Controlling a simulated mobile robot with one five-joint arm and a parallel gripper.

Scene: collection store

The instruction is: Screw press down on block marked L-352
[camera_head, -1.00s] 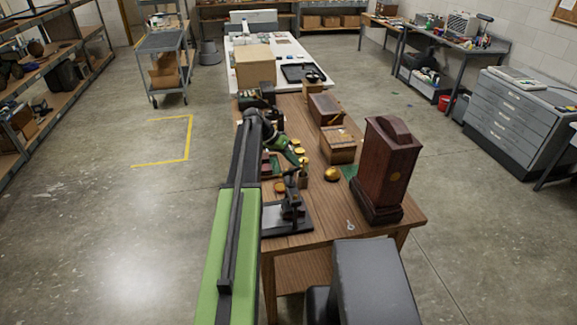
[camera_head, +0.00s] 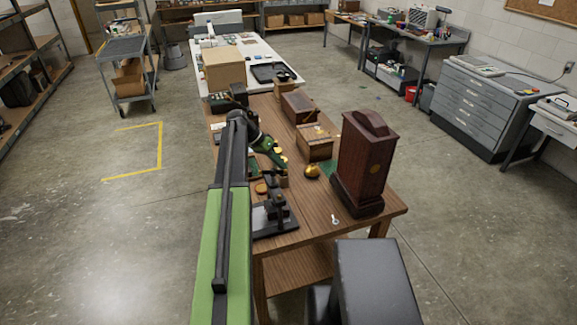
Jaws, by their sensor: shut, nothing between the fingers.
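A small black press (camera_head: 275,212) stands on a dark flat base at the near left of the wooden table. No block marked L-352 can be made out; no lettering is readable at this size. My gripper (camera_head: 282,165) is at the end of my green and black arm, over the left part of the table, farther back than the press. It is shut and empty. A small brown object (camera_head: 283,180) is just below it; I cannot tell whether they touch. My arm partly hides the table's left edge.
On the wooden table (camera_head: 300,235) are a tall dark red wooden case (camera_head: 364,160), wooden boxes (camera_head: 315,142), a gold round object (camera_head: 312,171) and a white key-like piece (camera_head: 335,219). Open floor lies left and right of the table.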

